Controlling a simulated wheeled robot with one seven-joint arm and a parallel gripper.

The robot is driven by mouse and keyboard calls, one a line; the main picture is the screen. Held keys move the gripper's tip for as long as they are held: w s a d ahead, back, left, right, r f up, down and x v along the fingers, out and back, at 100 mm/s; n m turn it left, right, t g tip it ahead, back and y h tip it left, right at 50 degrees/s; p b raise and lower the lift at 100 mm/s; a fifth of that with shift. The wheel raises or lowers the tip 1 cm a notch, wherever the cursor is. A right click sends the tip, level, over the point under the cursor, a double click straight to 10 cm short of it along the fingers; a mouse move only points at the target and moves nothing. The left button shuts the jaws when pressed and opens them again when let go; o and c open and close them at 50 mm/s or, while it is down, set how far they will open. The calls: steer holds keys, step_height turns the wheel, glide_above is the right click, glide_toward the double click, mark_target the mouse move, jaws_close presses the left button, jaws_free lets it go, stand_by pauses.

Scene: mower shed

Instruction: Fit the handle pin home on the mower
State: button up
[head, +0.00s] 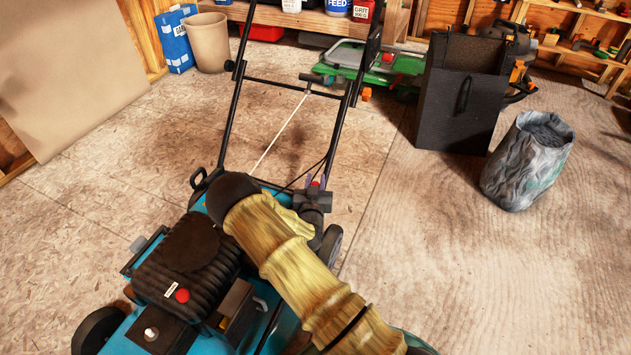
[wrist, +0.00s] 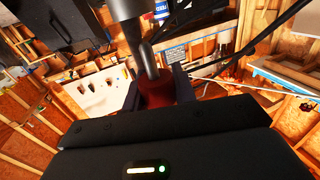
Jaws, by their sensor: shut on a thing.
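The blue mower (head: 205,245) stands at the lower left in the head view, with its black handle (head: 232,110) rising behind it. My gripper (head: 316,183) is at the base of the handle's right leg. It is shut on the red-headed handle pin (head: 315,185), which shows between its two fingers. In the wrist view the red pin (wrist: 156,92) sits between the dark fingers of my gripper (wrist: 157,88), right by a grey metal tube (wrist: 146,50). The pin's far end and its hole are hidden, so I cannot tell how deep it sits.
A pull cord (head: 279,133) runs slantwise between the handle legs. A black box-like bag (head: 460,100) and a grey-green sack (head: 525,165) stand at the right. A tan bin (head: 208,42) and a green machine (head: 375,65) are at the back.

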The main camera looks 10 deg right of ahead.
steer(key=shift+f+b, duration=1.45)
steer(key=shift+f, duration=0.9)
steer(key=o, duration=1)
steer(key=shift+r, duration=0.1)
step_height(320, 180, up, 10)
steer(key=p, duration=0.5)
steer(key=shift+p, duration=0.4)
